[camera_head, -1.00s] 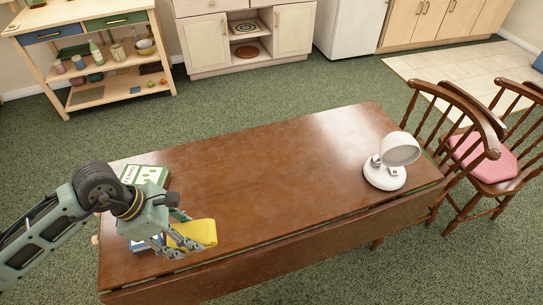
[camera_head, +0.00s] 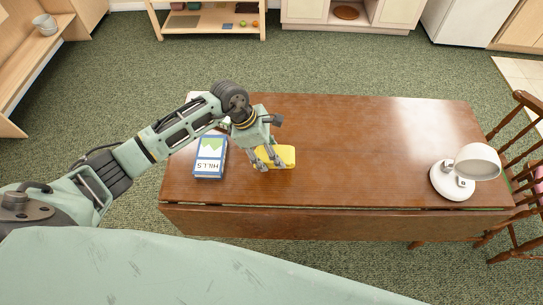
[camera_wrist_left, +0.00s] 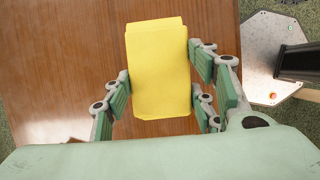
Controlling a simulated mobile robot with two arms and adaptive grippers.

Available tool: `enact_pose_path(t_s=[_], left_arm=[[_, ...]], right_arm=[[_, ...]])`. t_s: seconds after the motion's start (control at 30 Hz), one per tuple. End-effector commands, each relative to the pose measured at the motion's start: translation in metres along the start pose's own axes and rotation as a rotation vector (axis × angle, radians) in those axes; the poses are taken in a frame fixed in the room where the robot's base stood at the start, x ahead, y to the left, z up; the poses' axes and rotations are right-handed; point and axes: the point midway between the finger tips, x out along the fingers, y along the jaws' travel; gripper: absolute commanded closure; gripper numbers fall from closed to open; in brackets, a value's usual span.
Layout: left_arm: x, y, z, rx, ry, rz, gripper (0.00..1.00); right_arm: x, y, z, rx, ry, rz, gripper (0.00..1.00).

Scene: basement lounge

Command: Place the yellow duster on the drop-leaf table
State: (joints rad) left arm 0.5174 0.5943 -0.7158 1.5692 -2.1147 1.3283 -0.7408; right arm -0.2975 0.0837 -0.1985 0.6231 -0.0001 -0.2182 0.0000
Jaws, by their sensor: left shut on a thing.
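The yellow duster (camera_head: 281,157) is a flat folded yellow cloth. My left gripper (camera_head: 268,160) is shut on it, over the left part of the wooden drop-leaf table (camera_head: 340,150). In the left wrist view, the duster (camera_wrist_left: 160,65) lies between the fingers of the gripper (camera_wrist_left: 160,90), with the brown tabletop (camera_wrist_left: 80,60) behind it. I cannot tell whether the duster touches the tabletop. My right gripper is not in view.
A blue book marked HILLS (camera_head: 210,158) lies on the table left of the gripper. Another book is mostly hidden behind my arm. A white lamp (camera_head: 464,172) stands at the right end, near a wooden chair (camera_head: 527,150). The table's middle is clear.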

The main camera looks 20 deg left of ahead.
Motion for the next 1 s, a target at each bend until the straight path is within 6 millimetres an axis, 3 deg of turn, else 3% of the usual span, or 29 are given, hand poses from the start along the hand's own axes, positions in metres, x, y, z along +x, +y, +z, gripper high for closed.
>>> enact_pose_path(t_s=[0.4, 0.77, 0.8, 1.0], left_arm=[[0.039, 0.003, -0.013, -0.001, 0.000, -0.001, 0.73], [0.044, 0.003, -0.016, 0.002, 0.001, 0.000, 0.73], [0.043, 0.003, -0.015, 0.002, 0.001, 0.000, 0.46], [0.043, 0.003, -0.015, 0.001, 0.000, 0.000, 0.29]], right_arm=[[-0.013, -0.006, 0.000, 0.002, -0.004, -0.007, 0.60], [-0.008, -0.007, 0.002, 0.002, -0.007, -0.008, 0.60], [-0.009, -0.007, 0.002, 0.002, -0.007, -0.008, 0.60], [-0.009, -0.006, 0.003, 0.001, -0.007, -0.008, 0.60]])
